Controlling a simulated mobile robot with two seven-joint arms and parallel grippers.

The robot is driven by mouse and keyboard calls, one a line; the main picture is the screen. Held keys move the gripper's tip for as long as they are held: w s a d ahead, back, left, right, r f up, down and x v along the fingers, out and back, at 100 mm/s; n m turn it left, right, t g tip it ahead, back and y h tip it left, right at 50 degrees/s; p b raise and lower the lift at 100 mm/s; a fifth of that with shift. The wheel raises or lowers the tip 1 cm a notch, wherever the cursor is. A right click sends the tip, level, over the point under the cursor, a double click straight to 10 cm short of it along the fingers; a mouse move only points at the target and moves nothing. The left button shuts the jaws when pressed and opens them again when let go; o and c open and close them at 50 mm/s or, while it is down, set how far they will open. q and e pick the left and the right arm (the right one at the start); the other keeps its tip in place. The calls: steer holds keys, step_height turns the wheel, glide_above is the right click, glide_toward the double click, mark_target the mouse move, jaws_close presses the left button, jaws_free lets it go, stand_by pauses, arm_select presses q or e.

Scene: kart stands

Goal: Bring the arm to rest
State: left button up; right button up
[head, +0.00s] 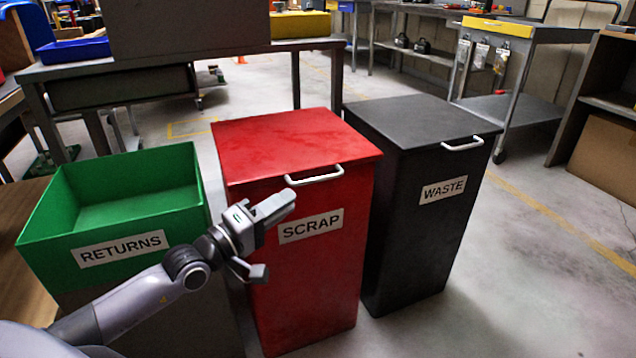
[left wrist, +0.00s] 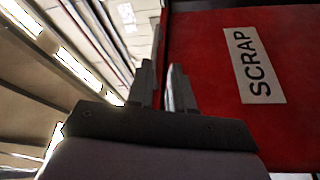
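My left gripper (head: 274,207) is in front of the red SCRAP bin (head: 290,136), near its front left edge and below its white handle. In the left wrist view the two fingers (left wrist: 161,70) stand apart with a narrow empty gap between them. The SCRAP label (left wrist: 258,65) shows sideways beside the fingers there. The lid of the red bin is closed. I cannot tell whether the gripper touches the bin. My right gripper is not in either view.
The open green RETURNS bin (head: 122,218) stands left of the red bin and looks empty. The black WASTE bin (head: 424,118) stands to the right with its lid closed. Workbenches line the back. The floor at right (head: 540,280) is clear.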

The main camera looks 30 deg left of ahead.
arm_select(q)
steer(key=s+d+f+m+g, duration=0.3)
steer(key=s+d+f+m, duration=0.2)
steer(key=s+d+m, duration=0.45)
steer(key=s+d+f+m+g, duration=0.4)
steer(key=s+d, duration=0.3)
steer(key=d, duration=0.5)
steer(key=s+a+r+y+p, duration=0.1)
steer(key=a+r+p, duration=0.2)
steer(key=p, duration=0.8)
steer(key=s+a+r+y+p, duration=0.1)
steer(key=s+a+r+p, duration=0.1)
steer(key=a+r+p, duration=0.2)
steer(key=s+a+r+g+y+p, duration=0.1)
steer(key=r+p, duration=0.7)
steer(key=p, duration=1)
steer(key=a+y, duration=0.1)
steer(key=a, duration=0.1)
steer(key=shift+s+a+p, duration=0.15)
steer(key=shift+a+p, duration=0.25)
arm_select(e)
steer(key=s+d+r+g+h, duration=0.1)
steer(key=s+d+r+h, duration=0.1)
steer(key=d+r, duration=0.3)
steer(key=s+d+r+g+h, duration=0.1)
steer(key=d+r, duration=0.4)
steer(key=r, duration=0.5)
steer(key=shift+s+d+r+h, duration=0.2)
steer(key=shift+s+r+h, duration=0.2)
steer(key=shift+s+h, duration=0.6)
